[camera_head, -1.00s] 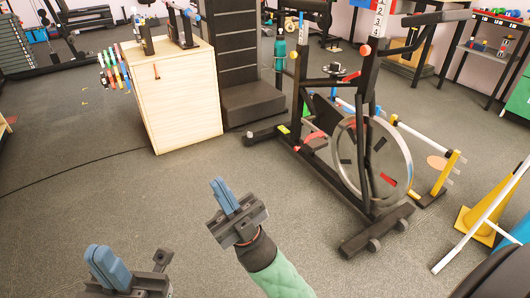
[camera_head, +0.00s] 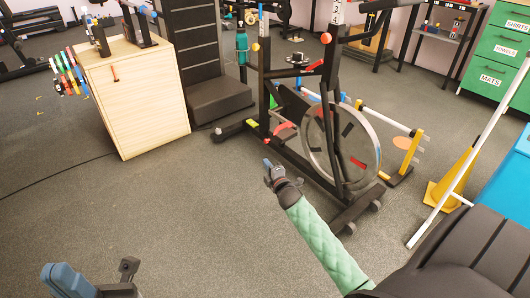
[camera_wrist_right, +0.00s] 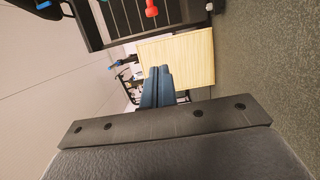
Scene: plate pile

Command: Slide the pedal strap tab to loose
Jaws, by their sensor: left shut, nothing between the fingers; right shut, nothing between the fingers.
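The exercise bike (camera_head: 333,95) stands right of centre, with a large silver-rimmed flywheel. A pedal with a red strap (camera_head: 283,127) shows at the left of the flywheel; its tab is too small to make out. My right gripper (camera_head: 267,164) is shut and empty, in front of the bike and apart from the pedal. In the right wrist view its blue fingers (camera_wrist_right: 157,86) are together, with no pedal between them. My left gripper (camera_head: 66,280) is shut and empty at the bottom left, far from the bike.
A wooden box (camera_head: 138,92) stands to the left, with a black bench (camera_head: 219,98) beside it. A yellow cone (camera_head: 448,184) and a white pole (camera_head: 466,158) are at the right. Green drawers (camera_head: 497,52) stand behind.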

